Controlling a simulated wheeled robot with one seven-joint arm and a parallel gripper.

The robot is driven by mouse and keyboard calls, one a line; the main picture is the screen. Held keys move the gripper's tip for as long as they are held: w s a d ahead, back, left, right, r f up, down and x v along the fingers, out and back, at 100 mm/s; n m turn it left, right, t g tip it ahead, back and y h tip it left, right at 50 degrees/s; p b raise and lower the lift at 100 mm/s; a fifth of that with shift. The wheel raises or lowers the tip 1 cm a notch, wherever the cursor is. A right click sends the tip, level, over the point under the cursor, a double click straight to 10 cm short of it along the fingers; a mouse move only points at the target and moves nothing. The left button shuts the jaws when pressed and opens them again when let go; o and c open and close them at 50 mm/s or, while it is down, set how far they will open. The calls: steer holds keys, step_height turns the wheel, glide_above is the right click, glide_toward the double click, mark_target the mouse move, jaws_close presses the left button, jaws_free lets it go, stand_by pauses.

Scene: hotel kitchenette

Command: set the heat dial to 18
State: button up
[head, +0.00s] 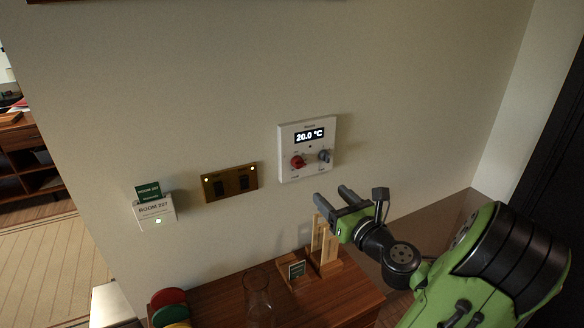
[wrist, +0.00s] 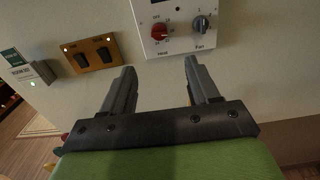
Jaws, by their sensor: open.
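The white thermostat panel (head: 308,168) is on the wall, with a display (head: 310,136) reading 20.0 °C. The red heat dial (head: 297,162) is at its lower left and a grey fan dial (head: 324,156) at its lower right. In the wrist view the red dial (wrist: 159,32) and the grey fan dial (wrist: 201,24) show above my fingers, with "Heat" and "Fan" printed below them. My gripper (head: 331,196) is open and empty, below the panel and apart from it; its two fingers (wrist: 158,80) point toward the wall. The display is mostly cut off in the wrist view.
A brass plate with two dark switches (head: 230,183) and a Room 207 card holder (head: 156,210) are on the wall to the left. Below, a wooden counter (head: 222,299) holds a glass carafe (head: 257,296), a wooden stand (head: 322,246) and a small sign (head: 297,269).

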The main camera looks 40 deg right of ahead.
mark_target(302, 167)
steer(key=p+x, duration=0.1)
steer(key=x, duration=1.4)
steer(key=shift+a, duration=0.1)
steer(key=c, duration=1)
steer(key=shift+n, duration=0.4)
steer(key=n, duration=0.3)
steer(key=shift+f+n, duration=0.1)
steer(key=shift+n, duration=0.2)
steer(key=n+b, duration=0.2)
steer(key=n, duration=0.3)
steer(key=shift+n+b, duration=0.3)
steer(key=o, duration=1)
